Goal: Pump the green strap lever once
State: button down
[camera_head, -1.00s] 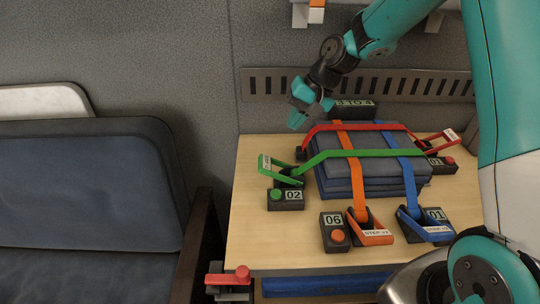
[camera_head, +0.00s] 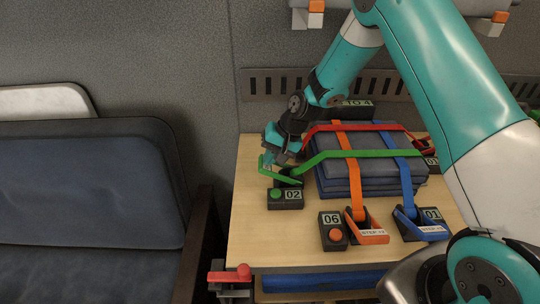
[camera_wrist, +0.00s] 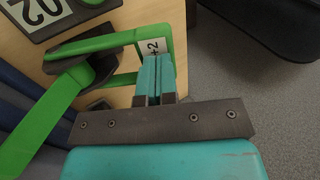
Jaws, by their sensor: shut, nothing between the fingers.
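The green strap lever (camera_head: 277,174) is a green loop handle at the left of the table, behind the box marked 02 (camera_head: 285,199). It also shows in the wrist view (camera_wrist: 120,40), with a white tag on its end bar. The green strap (camera_head: 355,153) runs from it across the dark blue folded stack (camera_head: 385,178). My gripper (camera_head: 270,160) is at the lever's outer end. In the wrist view its teal fingers (camera_wrist: 155,72) are shut together with nothing between them, at the tagged end of the loop. I cannot tell whether they touch it.
An orange lever (camera_head: 368,226) and a blue lever (camera_head: 422,224) stand at the table's front. A red strap (camera_head: 360,127) crosses the stack's back. A red-handled clamp (camera_head: 231,274) sits at the front left edge. A blue seat (camera_head: 85,205) is to the left.

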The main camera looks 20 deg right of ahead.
aim_at(261, 161)
jog(key=shift+a+f+h, duration=0.15)
jog(key=shift+a+h, duration=0.1)
jog(key=shift+h, duration=0.05)
jog(key=f+h, duration=0.1)
jog(key=a+f+g+h, duration=0.1)
jog(key=a+f+h+b, duration=0.1)
jog(key=shift+w+f, duration=0.4)
jog(key=shift+f, duration=0.2)
jog(key=shift+a, duration=0.1)
jog(key=shift+r, duration=0.1)
jog(key=shift+r, duration=0.3)
notch_tip(261, 161, up, 14)
jog(key=shift+d+f+p, duration=0.15)
jog(key=shift+d+p, duration=0.2)
jog(key=shift+d, duration=0.05)
jog(key=shift+s, duration=0.1)
